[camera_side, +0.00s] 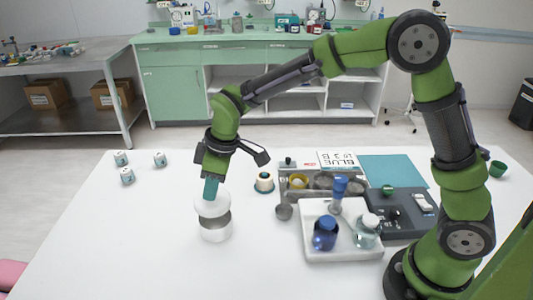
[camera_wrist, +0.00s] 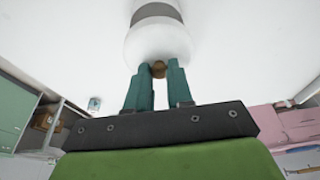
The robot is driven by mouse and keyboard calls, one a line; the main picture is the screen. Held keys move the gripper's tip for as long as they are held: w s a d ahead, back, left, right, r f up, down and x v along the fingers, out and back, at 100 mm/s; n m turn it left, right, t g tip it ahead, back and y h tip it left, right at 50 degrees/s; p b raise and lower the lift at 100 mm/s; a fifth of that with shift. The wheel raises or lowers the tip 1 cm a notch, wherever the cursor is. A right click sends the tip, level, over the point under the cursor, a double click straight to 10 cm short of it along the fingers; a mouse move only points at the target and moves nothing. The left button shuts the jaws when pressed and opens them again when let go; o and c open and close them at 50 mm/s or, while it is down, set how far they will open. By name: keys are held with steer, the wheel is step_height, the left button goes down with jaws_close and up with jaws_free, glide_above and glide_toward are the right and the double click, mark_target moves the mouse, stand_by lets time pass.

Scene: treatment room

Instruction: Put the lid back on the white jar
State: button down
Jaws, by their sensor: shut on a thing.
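The white jar (camera_side: 216,232) stands upright on the white table, and its grey upper part shows below the lid. My gripper (camera_side: 211,190) points down over the jar, with its teal fingers shut on the knob of the white lid (camera_side: 212,207). The lid is just above the jar's mouth and looks slightly tilted; I cannot tell whether its edge touches the rim. In the wrist view my fingertips (camera_wrist: 159,72) close on the small brown knob (camera_wrist: 158,69) of the lid (camera_wrist: 152,42). The jar (camera_wrist: 157,12) shows beyond it, with a grey band between them.
A white tray (camera_side: 345,254) with a blue jar (camera_side: 325,233) and a clear bottle (camera_side: 367,232) stands to the right. A small round container (camera_side: 264,182) is behind right. Several small jars, one here (camera_side: 127,176), stand at the back left. The front left table is clear.

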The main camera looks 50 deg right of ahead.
mark_target(215, 203)
steer(key=shift+f, duration=2.6)
steer(key=shift+f, duration=0.15)
steer(key=shift+c, duration=2.3)
jaws_free()
steer(key=shift+r, duration=3.5)
jaws_close()
